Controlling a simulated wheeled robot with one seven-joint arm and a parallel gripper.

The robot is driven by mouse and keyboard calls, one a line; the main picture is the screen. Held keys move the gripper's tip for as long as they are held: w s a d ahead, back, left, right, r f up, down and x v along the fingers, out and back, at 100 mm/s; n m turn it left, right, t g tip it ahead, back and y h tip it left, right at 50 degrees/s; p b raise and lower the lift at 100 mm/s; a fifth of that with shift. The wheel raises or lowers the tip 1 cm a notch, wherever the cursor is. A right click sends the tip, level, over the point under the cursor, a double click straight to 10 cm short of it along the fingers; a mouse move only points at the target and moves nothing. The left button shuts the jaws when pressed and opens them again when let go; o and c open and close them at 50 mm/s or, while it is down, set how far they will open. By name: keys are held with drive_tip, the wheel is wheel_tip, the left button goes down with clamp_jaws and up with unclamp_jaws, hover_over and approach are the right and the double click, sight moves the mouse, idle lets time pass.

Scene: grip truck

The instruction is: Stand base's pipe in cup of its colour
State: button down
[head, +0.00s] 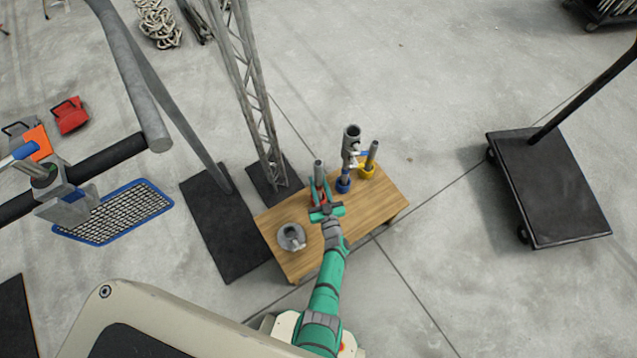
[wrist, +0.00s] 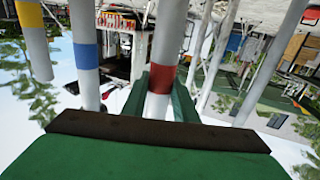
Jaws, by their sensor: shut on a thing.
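My gripper (head: 319,194) is over the wooden table and shut on a grey pipe (head: 319,170) with a red band. In the wrist view the red-banded pipe (wrist: 163,75) passes between my green fingers. Red shows around the pipe's lower part in the head view; I cannot tell band from cup there. A blue cup (head: 343,185) stands right of my gripper, with a blue-banded pipe (wrist: 86,62) above it. A yellow cup (head: 366,172) holds an upright grey pipe (head: 372,152). A round grey base (head: 291,237) sits at the table's left. The held pipe's lower end is hidden.
A grey tube with a metal clamp (head: 351,140) rises above the blue cup. The wooden table (head: 385,205) has bare room at right. A lattice tower (head: 250,90) and dark plates stand behind left. A black cart (head: 550,190) is at right.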

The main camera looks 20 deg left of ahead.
drive_tip(key=shift+f, duration=0.2)
drive_tip(key=c, duration=1.3)
unclamp_jaws()
drive_tip(key=shift+c, duration=0.2)
drive_tip(key=v, duration=1)
drive_tip(key=shift+s+d, duration=0.3)
